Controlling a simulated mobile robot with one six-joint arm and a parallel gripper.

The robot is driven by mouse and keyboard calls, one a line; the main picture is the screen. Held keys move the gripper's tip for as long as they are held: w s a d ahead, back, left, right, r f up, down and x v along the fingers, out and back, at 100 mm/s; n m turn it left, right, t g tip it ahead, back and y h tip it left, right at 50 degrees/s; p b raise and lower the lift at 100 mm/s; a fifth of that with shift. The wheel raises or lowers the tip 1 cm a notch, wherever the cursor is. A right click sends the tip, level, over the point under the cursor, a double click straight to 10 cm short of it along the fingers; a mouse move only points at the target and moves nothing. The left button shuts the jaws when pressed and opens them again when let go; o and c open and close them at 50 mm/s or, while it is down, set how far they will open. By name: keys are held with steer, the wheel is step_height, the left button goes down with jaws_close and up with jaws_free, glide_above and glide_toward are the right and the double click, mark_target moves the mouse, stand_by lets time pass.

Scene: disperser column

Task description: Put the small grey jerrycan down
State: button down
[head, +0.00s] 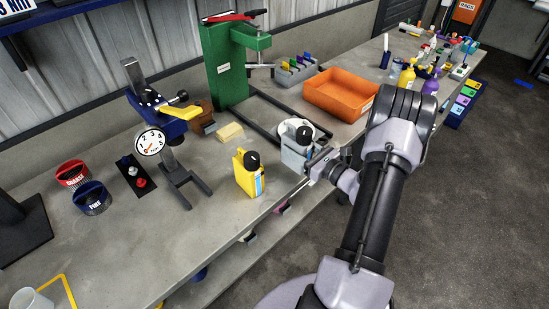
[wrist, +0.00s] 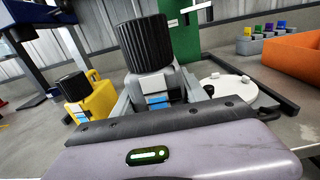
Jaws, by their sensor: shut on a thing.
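The small grey jerrycan (head: 294,152) has a black cap and stands upright at the front edge of the bench. It also shows in the wrist view (wrist: 155,84), close in front of the camera. My gripper (head: 312,170) is shut on it from the right side, its jaws on either side of the grey body. A gap under the can cannot be made out, so I cannot tell whether it touches the bench. A yellow jerrycan (head: 248,180) with a black cap stands to its left, apart from it, and shows in the wrist view (wrist: 92,97).
A white round disc (head: 311,128) lies right behind the grey jerrycan, by a dark frame below the green press (head: 225,68). An orange bin (head: 342,93) stands behind right. A yellow block (head: 230,132) and a dial gauge (head: 150,142) are left. Bare bench (head: 190,240) lies front left.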

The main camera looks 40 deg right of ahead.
mark_target(281, 143)
steer(key=w+a, duration=0.1)
steer(key=w, duration=0.1)
steer(key=w+a, duration=0.1)
steer(key=w+b, duration=0.1)
steer(key=w, duration=0.1)
steer(key=shift+w+a+f, duration=0.3)
steer(key=shift+a, duration=0.1)
steer(key=shift+w+a+f+b, duration=0.1)
steer(key=shift+f+b, duration=0.9)
steer(key=shift+f, duration=0.7)
steer(key=shift+f, duration=0.2)
steer(key=c, duration=0.6)
jaws_free()
